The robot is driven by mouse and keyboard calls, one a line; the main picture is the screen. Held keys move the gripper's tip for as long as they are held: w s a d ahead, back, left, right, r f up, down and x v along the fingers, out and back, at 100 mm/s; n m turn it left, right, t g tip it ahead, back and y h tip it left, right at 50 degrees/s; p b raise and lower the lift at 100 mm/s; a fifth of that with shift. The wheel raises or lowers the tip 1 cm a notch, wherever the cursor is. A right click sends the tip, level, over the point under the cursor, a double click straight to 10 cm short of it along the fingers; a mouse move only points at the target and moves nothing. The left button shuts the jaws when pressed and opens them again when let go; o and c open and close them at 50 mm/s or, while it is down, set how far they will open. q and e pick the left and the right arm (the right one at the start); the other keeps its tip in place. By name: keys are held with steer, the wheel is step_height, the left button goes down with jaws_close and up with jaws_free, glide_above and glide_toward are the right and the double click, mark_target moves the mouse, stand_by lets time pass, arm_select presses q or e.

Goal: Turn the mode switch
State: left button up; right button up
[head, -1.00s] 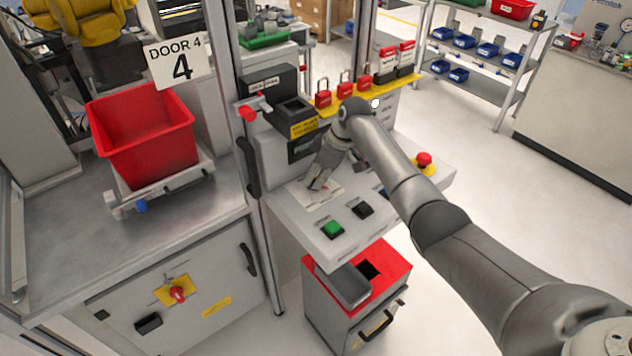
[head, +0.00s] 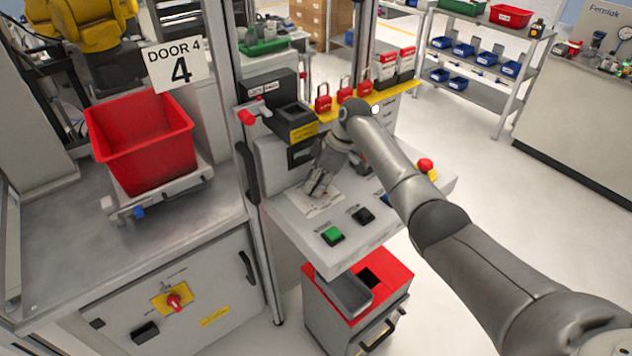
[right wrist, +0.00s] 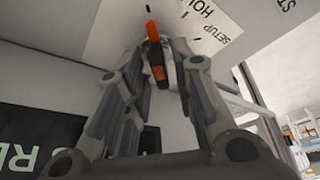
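The mode switch (right wrist: 156,55) is a dark knob with an orange stripe, set on a white label plate with "SETUP" lettering, in the right wrist view. In the head view the plate (head: 322,206) shows on the sloped grey console, and my gripper hides the knob. My right gripper (head: 315,190) points down at the plate. In the right wrist view its two fingers (right wrist: 158,75) stand on either side of the knob, apart from each other; contact is hard to tell. My left gripper is not in view.
On the console (head: 290,215), a green button (head: 332,235), a black button (head: 363,215) and a red emergency stop (head: 426,166) lie close by. Red padlocks (head: 323,104) hang behind. A red bin (head: 140,140) stands on the left bench. Floor at right is clear.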

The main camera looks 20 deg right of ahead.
stand_by(0.3)
steer(key=v, duration=1.2)
